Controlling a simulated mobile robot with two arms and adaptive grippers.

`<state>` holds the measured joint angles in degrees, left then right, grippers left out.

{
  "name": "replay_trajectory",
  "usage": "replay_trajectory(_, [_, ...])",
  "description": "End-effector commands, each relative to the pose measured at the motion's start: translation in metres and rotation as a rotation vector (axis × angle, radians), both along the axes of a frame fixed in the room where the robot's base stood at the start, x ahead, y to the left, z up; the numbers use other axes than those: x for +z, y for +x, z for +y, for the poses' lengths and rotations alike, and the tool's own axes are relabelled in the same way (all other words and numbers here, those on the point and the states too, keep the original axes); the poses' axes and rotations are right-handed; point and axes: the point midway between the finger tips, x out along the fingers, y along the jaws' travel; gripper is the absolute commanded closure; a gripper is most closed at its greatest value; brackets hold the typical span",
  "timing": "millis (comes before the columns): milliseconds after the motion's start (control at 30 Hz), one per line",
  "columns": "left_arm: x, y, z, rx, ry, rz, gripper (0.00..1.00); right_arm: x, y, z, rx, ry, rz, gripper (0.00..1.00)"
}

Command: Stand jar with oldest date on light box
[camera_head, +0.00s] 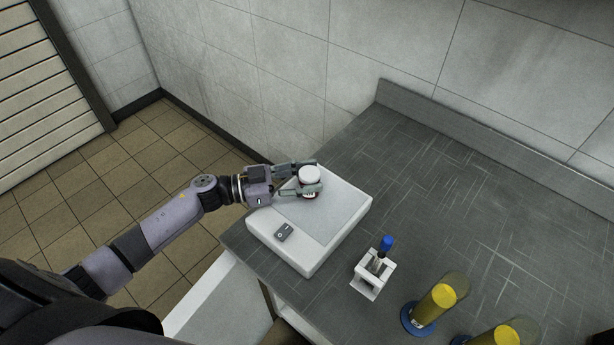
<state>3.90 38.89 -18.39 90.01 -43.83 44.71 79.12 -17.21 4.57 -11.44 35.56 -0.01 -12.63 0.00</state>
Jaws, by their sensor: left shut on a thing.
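A small jar (309,175) with a white lid is between the fingers of my left gripper (305,178). The gripper is shut on it, and the jar looks upright. The jar is over the back left part of the white light box (338,231); I cannot tell whether its base touches the top. Most of the jar's body is hidden by the fingers, and no date can be read. The light box lies on the grey bench with a dark switch (285,233) at its front left. My right gripper is not in view.
A white holder (371,275) with a blue-capped item (386,244) stands right of the light box. Two yellow cylinders (434,303) with blue bases stand at the front right. The grey bench (450,190) is clear behind them, up to the wall.

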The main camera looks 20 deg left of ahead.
Motion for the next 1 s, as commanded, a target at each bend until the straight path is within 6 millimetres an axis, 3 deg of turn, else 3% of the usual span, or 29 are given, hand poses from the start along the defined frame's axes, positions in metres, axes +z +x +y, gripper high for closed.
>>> replay_trajectory(100, [-0.004, 0.000, 0.000, 0.000, 0.000, 0.000, 0.94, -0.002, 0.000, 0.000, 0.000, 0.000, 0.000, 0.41])
replay_trajectory(133, [-0.005, 0.000, 0.000, 0.000, 0.001, 0.001, 0.60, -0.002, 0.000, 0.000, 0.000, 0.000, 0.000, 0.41])
replay_trajectory(400, [-0.004, 0.000, 0.000, 0.000, 0.001, 0.001, 0.42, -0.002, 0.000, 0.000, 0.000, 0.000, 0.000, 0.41])
replay_trajectory(800, [0.003, 0.000, 0.000, 0.000, 0.001, -0.001, 0.41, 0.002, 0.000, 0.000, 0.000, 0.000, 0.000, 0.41])
replay_trajectory(1000, [-0.004, -0.018, 0.029, 0.000, 0.005, 0.005, 0.41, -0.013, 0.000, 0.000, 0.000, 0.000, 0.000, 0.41])
